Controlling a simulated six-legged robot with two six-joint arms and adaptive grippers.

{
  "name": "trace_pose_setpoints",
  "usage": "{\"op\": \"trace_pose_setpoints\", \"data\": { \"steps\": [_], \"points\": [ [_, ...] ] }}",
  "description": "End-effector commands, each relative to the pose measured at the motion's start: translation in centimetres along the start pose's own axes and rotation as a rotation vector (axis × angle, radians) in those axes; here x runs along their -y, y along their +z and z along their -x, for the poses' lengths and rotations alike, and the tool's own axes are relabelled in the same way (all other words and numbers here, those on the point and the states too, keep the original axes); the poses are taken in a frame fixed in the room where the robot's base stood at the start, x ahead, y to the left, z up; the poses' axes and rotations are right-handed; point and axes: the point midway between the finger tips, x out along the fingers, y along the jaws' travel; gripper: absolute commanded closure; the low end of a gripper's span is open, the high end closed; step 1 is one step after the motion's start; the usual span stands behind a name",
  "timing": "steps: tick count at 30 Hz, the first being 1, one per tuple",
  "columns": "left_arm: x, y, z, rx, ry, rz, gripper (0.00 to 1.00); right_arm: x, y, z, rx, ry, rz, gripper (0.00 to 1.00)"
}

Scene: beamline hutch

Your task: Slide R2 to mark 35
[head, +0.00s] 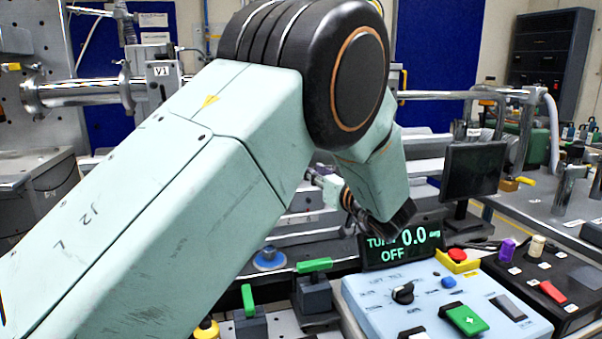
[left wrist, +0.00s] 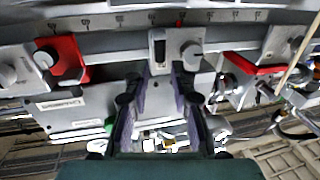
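In the left wrist view a pale rail (left wrist: 120,22) with a printed scale crosses the top. A grey rider (left wrist: 172,40) with a slotted plate and a round knob sits on it, below a small red pointer. Its label is not readable, so I cannot tell whether it is R2. My left gripper (left wrist: 162,78) points at this rider with its two fingers apart and a gap between them. I cannot tell whether the fingertips touch it. In the head view my left gripper (head: 328,184) is small and partly hidden by my arm. My right gripper is not in view.
Red-clad riders stand left (left wrist: 66,58) and right (left wrist: 255,66) of the grey one. In the head view a blue-grey control box (head: 385,290) with knobs and buttons stands front right. A display (head: 402,246) there reads 0.0 and OFF. Green-handled clamps (head: 315,290) stand beside it.

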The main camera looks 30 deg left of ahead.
Motion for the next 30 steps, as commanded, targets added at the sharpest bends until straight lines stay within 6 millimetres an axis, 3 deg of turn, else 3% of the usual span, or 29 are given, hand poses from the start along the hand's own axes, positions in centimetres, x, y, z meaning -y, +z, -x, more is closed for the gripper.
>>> {"op": "trace_pose_setpoints", "data": {
  "steps": [9, 15, 26, 30],
  "points": [
    [0.1, 0.1, -4.8, 0.002, -0.004, 0.003, 0.76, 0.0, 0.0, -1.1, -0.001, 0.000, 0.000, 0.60],
    [0.1, 0.1, -6.9, 0.002, -0.001, 0.001, 0.76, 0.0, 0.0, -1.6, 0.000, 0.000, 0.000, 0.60],
    [0.1, -0.1, -7.4, 0.001, -0.001, -0.001, 0.76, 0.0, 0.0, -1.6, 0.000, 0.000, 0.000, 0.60],
    [0.1, -0.1, -7.4, 0.001, -0.001, -0.001, 0.87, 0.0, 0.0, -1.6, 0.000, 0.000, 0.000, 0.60]
  ]
}}
